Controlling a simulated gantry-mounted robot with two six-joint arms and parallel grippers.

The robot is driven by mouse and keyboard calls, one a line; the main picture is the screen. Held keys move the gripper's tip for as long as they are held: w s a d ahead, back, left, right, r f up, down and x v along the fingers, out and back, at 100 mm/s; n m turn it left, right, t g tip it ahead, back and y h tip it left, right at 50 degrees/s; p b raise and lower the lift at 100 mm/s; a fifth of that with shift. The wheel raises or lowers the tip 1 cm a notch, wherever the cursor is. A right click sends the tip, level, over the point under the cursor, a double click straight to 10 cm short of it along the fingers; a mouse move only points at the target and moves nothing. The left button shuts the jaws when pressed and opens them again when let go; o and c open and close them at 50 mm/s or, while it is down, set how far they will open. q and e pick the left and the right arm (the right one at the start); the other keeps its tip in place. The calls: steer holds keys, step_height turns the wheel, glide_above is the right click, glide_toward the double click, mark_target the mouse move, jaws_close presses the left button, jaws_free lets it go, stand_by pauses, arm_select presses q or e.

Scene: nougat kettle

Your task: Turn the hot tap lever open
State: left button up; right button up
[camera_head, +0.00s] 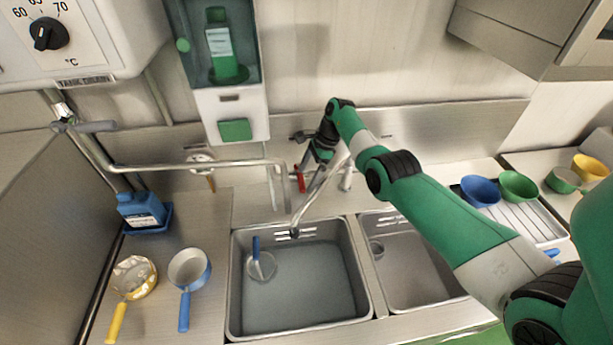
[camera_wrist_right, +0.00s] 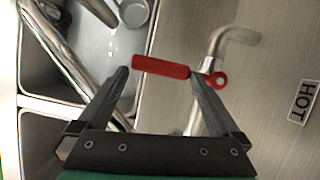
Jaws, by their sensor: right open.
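The red hot tap lever (camera_head: 299,180) shows at the back of the sink, beside the curved metal spout (camera_head: 318,192). In the right wrist view the lever (camera_wrist_right: 160,66) lies crosswise at the tips of my right gripper (camera_wrist_right: 161,76). The fingers are open, one near each end of the lever; I cannot tell whether they touch it. A HOT label (camera_wrist_right: 303,101) is on the steel at the right. In the head view my right gripper (camera_head: 313,163) is partly hidden by its own arm. My left gripper is out of view.
A long pipe (camera_head: 200,164) crosses at the left. Two pans (camera_head: 189,268) and a blue bottle (camera_head: 141,209) stand left; bowls (camera_head: 518,186) stand right.

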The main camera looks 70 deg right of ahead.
steer(key=p+v, duration=0.1)
steer(key=v, duration=1)
steer(key=shift+p, duration=0.3)
steer(key=shift+r, duration=0.15)
